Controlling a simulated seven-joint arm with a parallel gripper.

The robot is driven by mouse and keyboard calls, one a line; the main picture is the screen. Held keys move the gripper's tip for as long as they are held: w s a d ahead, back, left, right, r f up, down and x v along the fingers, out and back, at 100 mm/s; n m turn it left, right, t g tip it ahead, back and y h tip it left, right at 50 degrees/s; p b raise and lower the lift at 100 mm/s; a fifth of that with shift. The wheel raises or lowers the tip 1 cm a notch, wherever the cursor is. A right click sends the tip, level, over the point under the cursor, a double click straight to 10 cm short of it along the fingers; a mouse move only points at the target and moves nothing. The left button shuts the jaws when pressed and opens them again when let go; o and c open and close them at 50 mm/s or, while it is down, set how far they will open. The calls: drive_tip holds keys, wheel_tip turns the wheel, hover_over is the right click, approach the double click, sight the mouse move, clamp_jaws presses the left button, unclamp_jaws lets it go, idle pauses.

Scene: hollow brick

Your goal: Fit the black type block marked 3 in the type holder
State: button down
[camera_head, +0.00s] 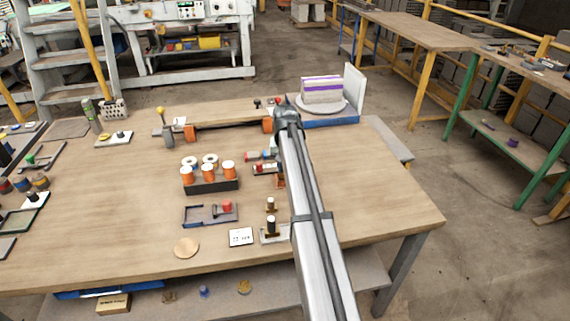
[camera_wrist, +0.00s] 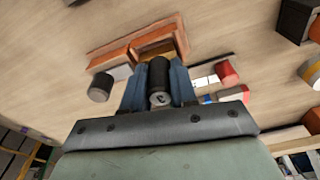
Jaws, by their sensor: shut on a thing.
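My gripper (camera_wrist: 158,88) is shut on the black type block (camera_wrist: 158,74), a dark cylinder between its two blue-grey fingers in the wrist view. A light character, apparently a 3, shows on the block's near end. An orange-brown wooden frame (camera_wrist: 112,52), apparently the type holder, lies on the table just beyond the block. I cannot tell whether the block touches it. In the head view my arm hides the fingertips and the block. A small orange-brown part (camera_head: 280,182) beside my arm may be the same frame.
A grey cylinder with a dark end (camera_wrist: 101,88) stands left of the block in the wrist view. A red-ended piece (camera_wrist: 228,72) lies to the right. In the head view, a dark rack (camera_head: 212,186) of orange spools and a white card (camera_head: 241,237) sit left of my arm.

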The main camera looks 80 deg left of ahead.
drive_tip(key=shift+f, duration=0.7)
idle(0.5)
drive_tip(key=c, duration=0.8)
unclamp_jaws()
wheel_tip(320, 180, up, 14)
drive_tip(key=d, duration=0.1)
drive_tip(key=shift+s+d, duration=0.2)
drive_tip(key=shift+d, duration=0.1)
drive_tip(key=shift+f, duration=0.15)
